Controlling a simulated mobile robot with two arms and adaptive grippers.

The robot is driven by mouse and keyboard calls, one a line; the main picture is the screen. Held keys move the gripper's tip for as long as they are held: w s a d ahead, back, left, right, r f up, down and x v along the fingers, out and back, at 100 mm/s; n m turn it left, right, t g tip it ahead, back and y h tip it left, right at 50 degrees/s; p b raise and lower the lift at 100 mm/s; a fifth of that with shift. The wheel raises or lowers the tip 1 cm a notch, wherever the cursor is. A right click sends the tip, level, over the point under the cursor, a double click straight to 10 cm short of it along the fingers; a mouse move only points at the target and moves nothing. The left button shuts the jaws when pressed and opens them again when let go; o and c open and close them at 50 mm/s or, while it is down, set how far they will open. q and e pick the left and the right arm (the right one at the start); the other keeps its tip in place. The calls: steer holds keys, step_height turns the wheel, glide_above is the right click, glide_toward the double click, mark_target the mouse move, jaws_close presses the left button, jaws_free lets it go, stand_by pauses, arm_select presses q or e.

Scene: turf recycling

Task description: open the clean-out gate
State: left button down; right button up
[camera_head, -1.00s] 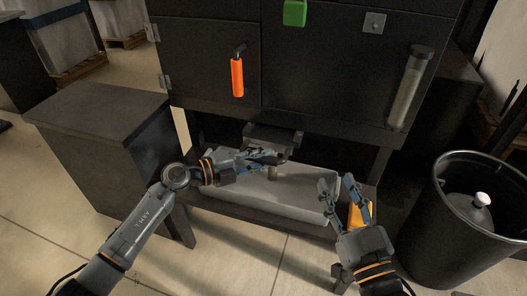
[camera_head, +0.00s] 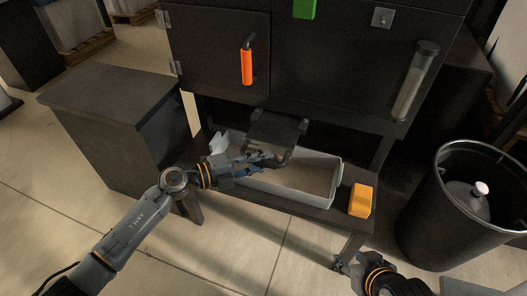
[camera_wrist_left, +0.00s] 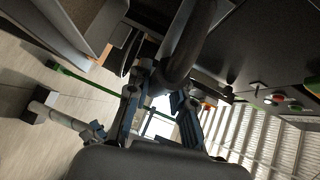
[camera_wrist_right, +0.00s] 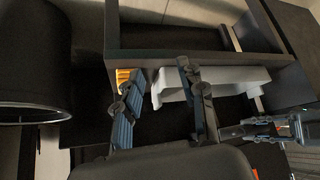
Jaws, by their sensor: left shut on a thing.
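The clean-out gate (camera_head: 276,131) is a dark flap under the front of the dark machine, above the grey tray (camera_head: 335,180). A dark bar handle (camera_head: 287,156) is at its lower edge. My left gripper (camera_head: 268,160) is at this handle, over the tray, and shut on it. In the left wrist view the thick dark handle (camera_wrist_left: 188,55) passes between the two fingers. The flap appears tilted, with its face showing. My right gripper (camera_head: 346,264) is low, in front of the bench and off the gate. Its fingers are apart and empty in the right wrist view (camera_wrist_right: 160,100).
An orange block (camera_head: 361,200) stands on the bench right of the tray. A black bin (camera_head: 430,215) is at the right. A dark cabinet (camera_head: 110,95) is at the left. An orange handle (camera_head: 247,66) hangs on the machine's door above.

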arm_select(q)
steer(key=shift+s+a+f, duration=0.1)
steer(key=shift+s+a, duration=0.05)
steer(key=shift+s, duration=0.35)
arm_select(e)
steer(key=s, duration=0.1)
steer(key=s+g, duration=0.1)
steer(key=s+d+f, duration=0.1)
steer(key=shift+f+g+h, duration=0.1)
steer(key=shift+g+h, duration=0.2)
steer(key=shift+g, duration=0.1)
arm_select(q)
steer(key=c, duration=1.1)
jaws_free()
steer(key=shift+c, duration=0.2)
steer(key=v, duration=1.2)
